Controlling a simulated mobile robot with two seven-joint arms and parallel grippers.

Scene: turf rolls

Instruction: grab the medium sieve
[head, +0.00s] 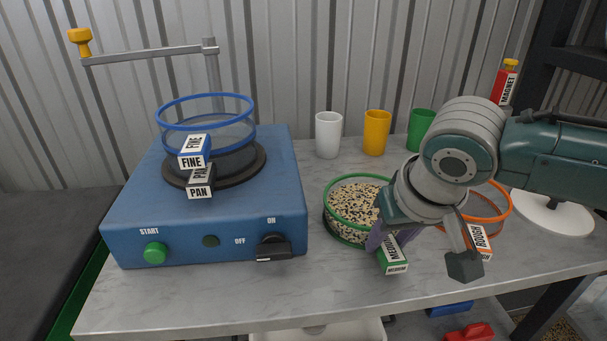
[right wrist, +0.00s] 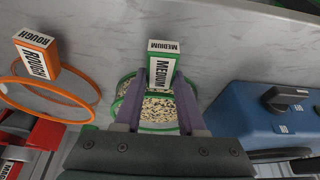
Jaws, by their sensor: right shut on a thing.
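The medium sieve (head: 344,207) is a green-rimmed round sieve full of mixed dark and pale grains. It stands on the table right of the blue machine. Its green block handle labelled MEDIUM (head: 393,256) points to the front. My right gripper (head: 380,238) is at this handle, and in the right wrist view its two fingers (right wrist: 158,98) lie on either side of the handle (right wrist: 161,75), shut on it. The right arm hides part of the sieve's right side in the head view. My left gripper is not in view.
The blue shaker machine (head: 240,180) with the FINE sieve (head: 225,131) and PAN stacked on it stands at left. The orange ROUGH sieve (head: 492,207) is close right. White (head: 328,135), yellow (head: 376,133) and green cups (head: 420,129) stand behind. The table (head: 330,290) front is clear.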

